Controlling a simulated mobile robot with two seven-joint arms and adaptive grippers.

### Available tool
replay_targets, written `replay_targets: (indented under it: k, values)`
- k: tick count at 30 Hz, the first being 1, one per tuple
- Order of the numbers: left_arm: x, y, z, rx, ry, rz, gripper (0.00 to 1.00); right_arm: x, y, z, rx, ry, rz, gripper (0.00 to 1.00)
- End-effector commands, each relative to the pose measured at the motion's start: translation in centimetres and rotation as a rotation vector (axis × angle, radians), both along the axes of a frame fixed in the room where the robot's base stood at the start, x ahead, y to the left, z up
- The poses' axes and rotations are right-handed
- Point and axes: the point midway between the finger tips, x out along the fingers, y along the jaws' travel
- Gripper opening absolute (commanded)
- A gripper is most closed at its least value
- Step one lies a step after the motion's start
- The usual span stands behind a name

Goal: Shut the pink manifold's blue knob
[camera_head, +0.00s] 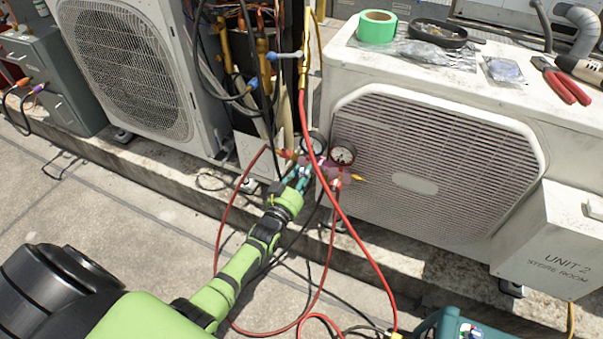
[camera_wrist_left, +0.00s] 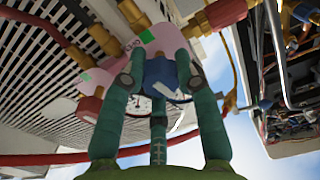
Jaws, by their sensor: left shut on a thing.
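The pink manifold (camera_head: 330,171) hangs between the two condensers, in front of the right one's left edge, with two round gauges (camera_head: 342,152) above it. My left gripper (camera_head: 301,175) reaches it from below, at its left part. In the left wrist view the pink body (camera_wrist_left: 160,42) is close ahead, with brass fittings (camera_wrist_left: 226,13) on it. The blue knob (camera_wrist_left: 160,72) sits between the teal fingers of my left gripper (camera_wrist_left: 157,80), which is shut on it. The fingers cover its sides. In the head view the knob is hidden by the gripper. My right gripper is not in view.
Red hoses (camera_head: 338,205) loop around my left arm down to the ground. The right condenser (camera_head: 450,85) carries green tape (camera_head: 377,26), a black dish (camera_head: 438,33) and red-handled pliers (camera_head: 560,80). A grey condenser (camera_head: 130,70) stands left. Pipes and cables crowd the gap between.

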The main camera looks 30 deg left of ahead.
Motion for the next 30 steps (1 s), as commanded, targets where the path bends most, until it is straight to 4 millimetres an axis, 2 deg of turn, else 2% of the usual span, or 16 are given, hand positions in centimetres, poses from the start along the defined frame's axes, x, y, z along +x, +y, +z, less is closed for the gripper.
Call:
replay_targets:
  k: [1, 9, 27, 28, 29, 30]
  values:
    - [0.01, -0.46, -0.26, 0.025, 0.011, -0.005, 0.00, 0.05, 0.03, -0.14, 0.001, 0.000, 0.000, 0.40]
    - [-0.07, -0.36, -0.44, 0.137, 0.020, -0.005, 0.00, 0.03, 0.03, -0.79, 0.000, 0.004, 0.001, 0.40]
    - [-0.17, -0.21, -0.64, 0.172, 0.025, -0.004, 0.00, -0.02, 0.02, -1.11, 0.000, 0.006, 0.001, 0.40]
    - [-0.19, -0.20, -0.66, 0.172, 0.026, -0.003, 0.43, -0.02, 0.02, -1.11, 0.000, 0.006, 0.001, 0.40]
    - [-0.18, -0.19, -0.65, 0.172, 0.026, -0.003, 0.56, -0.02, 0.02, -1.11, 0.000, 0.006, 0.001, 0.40]
    - [-0.17, -0.15, -0.59, 0.172, 0.024, -0.003, 0.56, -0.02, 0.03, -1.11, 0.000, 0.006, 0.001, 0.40]
